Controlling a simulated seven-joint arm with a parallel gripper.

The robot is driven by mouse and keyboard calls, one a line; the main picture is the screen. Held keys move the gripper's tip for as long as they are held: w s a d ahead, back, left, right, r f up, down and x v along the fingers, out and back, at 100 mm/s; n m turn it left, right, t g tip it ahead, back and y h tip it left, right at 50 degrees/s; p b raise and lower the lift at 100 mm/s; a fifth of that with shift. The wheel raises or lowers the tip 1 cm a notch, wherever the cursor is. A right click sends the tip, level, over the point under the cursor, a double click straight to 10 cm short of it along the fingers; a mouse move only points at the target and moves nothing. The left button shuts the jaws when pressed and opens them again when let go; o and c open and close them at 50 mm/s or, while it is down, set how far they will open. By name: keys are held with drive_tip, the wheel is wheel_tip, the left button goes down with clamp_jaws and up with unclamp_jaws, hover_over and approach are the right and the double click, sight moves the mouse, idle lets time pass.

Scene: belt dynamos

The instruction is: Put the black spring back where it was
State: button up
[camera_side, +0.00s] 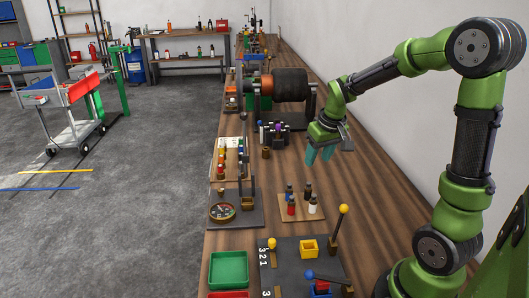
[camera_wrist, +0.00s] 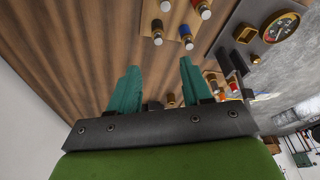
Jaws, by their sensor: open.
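My gripper (camera_side: 319,156) hangs in the air above the wooden bench, behind a small wooden board (camera_side: 317,214) in the side view. Its teal fingers are apart and empty; in the wrist view the gripper (camera_wrist: 160,70) has bare bench between its fingers. I cannot make out a black spring for certain in either view. The board holds several small coloured cylinders, among them a red one (camera_side: 291,207) and a white one (camera_side: 313,206). Several of these cylinders, including a blue one (camera_wrist: 185,32), show ahead of the fingers in the wrist view.
A dial gauge (camera_side: 222,212) on a dark plate stands left of the board. A dark panel (camera_side: 290,262) with a yellow box (camera_side: 308,247) and levers is in front, beside a green tray (camera_side: 228,270). A large black drum (camera_side: 290,84) stands behind my gripper. Bench right of the board is clear.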

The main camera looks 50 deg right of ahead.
drive_tip(key=s+a+r+t+y, duration=0.1)
drive_tip(key=s+a+r, duration=0.3)
drive_tip(key=a, duration=0.5)
drive_tip(key=s+a+r+t+y, duration=0.2)
drive_tip(key=s+a+r, duration=0.3)
drive_tip(key=a, duration=0.5)
drive_tip(key=shift+s+t, duration=0.6)
drive_tip(key=shift+s, duration=0.4)
